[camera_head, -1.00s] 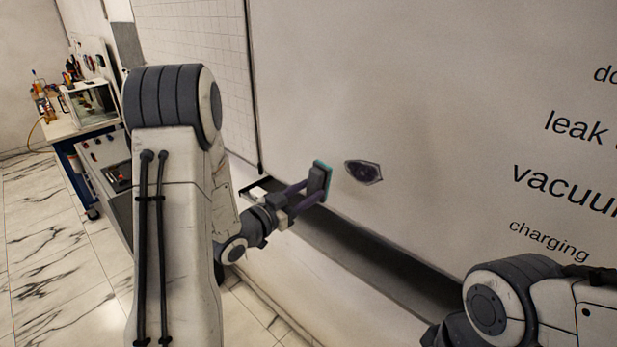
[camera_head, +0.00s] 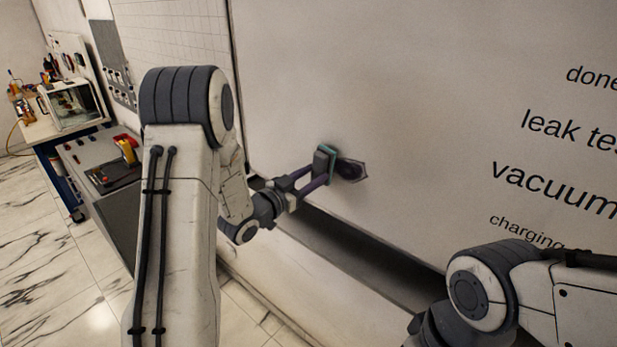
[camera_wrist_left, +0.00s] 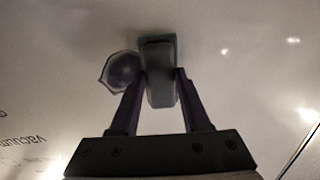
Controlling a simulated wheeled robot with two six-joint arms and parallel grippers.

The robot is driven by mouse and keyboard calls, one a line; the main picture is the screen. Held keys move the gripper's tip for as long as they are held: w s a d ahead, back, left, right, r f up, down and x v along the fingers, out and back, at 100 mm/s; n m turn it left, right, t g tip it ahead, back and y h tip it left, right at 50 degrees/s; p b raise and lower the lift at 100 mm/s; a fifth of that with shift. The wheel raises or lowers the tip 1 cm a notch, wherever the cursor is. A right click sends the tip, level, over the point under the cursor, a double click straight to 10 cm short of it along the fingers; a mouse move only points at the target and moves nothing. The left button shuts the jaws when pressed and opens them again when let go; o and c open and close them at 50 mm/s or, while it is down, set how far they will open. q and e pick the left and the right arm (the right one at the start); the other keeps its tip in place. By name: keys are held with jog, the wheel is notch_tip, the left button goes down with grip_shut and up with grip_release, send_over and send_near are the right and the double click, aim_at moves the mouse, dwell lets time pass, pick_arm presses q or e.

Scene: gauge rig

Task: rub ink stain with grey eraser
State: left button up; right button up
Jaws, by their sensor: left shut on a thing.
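The grey eraser (camera_head: 323,162), with a teal edge, is held between the fingers of my left gripper (camera_head: 318,176), which is shut on it. The eraser is at the whiteboard (camera_head: 420,60), at the left side of the dark purple ink stain (camera_head: 351,170), and hides part of it in the head view. In the left wrist view the eraser (camera_wrist_left: 158,72) stands between the fingers, and the stain (camera_wrist_left: 121,71) shows just to its left. I cannot tell whether the eraser presses on the board. My right gripper is not in view; only part of that arm shows.
A dark tray ledge (camera_head: 350,240) runs below the board. Black writing (camera_head: 550,180) is on the board at the right. A workbench (camera_head: 75,130) with tools and a box stands at the far left. The board above the stain is clear.

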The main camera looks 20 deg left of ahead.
pick_arm(q)
jog(key=shift+x, duration=0.95)
dwell(0.6)
